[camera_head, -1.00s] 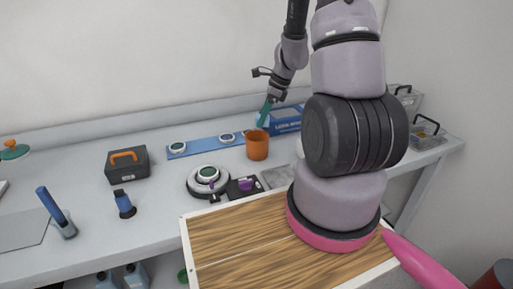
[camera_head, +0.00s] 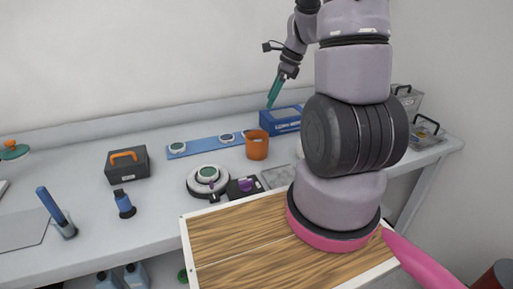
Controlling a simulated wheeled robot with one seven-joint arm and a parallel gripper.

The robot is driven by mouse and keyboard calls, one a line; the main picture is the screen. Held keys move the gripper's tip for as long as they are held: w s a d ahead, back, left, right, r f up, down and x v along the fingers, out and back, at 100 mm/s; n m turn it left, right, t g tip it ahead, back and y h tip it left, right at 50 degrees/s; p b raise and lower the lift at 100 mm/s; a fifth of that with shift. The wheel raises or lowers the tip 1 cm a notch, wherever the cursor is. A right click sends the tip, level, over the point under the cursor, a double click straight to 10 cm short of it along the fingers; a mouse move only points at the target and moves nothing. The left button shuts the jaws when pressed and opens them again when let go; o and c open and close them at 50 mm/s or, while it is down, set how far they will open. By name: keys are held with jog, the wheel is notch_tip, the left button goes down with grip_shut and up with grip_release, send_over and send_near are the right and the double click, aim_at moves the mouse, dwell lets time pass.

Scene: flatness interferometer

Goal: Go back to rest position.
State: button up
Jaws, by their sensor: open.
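My gripper (camera_head: 272,98) has teal fingers and points down and to the left, above the back of the bench. It is in the air beside and above the blue box (camera_head: 280,121). I see nothing held in it. My arm's large links stand on the right and hide part of the bench behind them.

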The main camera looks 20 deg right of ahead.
jog(key=shift+v, duration=1.25)
jog(key=shift+a+r, duration=0.1)
jog(key=s+a+r+n+t, duration=0.1)
jog(key=s+a+r+n, duration=0.2)
jog(key=s+r+n, duration=0.2)
jog(key=s+a+r+n+t+h, duration=0.1)
jog(key=s+a+r+n, duration=0.3)
jog(key=r, duration=0.5)
jog(key=s+a+r+n+t+h, duration=0.1)
jog(key=s+a+r+n+t, duration=0.2)
jog(key=s+r+n, duration=0.4)
jog(key=shift+s+a+r+n, duration=0.2)
jog(key=shift+s+a+n, duration=0.35)
jog(key=shift+n, duration=1.05)
